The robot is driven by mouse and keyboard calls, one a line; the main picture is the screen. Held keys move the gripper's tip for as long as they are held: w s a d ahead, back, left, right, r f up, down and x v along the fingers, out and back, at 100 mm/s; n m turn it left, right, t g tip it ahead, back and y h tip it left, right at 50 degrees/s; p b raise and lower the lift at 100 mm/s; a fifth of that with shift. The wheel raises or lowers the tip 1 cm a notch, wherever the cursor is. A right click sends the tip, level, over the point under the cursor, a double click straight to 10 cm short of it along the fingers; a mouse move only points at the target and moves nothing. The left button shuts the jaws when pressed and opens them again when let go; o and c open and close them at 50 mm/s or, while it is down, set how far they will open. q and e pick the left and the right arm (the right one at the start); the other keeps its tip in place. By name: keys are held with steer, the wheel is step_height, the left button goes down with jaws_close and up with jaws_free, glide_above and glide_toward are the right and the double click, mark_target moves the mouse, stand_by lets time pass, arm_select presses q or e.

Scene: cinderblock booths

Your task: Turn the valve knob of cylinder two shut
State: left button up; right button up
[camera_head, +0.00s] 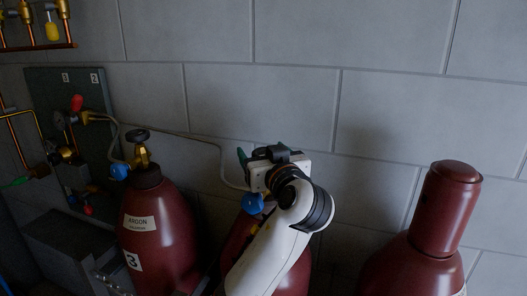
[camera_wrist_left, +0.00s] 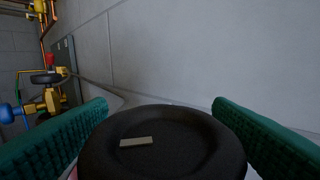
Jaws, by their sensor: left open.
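The middle dark-red cylinder (camera_head: 296,274) stands against the wall, mostly hidden behind my left arm; its number does not show. A blue fitting (camera_head: 252,203) shows at its neck. My left gripper (camera_head: 245,160) is over its top, with a green finger pad visible. In the left wrist view, a round black valve knob (camera_wrist_left: 160,150) with a small pale mark fills the lower middle. The open green pads of my left gripper (camera_wrist_left: 162,112) stand on either side of it. Contact cannot be told. My right gripper is not in view.
An argon cylinder (camera_head: 160,235) marked 3, with a black knob (camera_head: 136,135), stands left. A capped cylinder (camera_head: 447,210) stands right. A grey panel (camera_head: 95,100) with gauges and pipes is on the left wall. A thin hose (camera_head: 221,160) runs along the blocks.

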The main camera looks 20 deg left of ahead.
arm_select(q)
steer(key=c, duration=1)
steer(key=shift+o, duration=0.2)
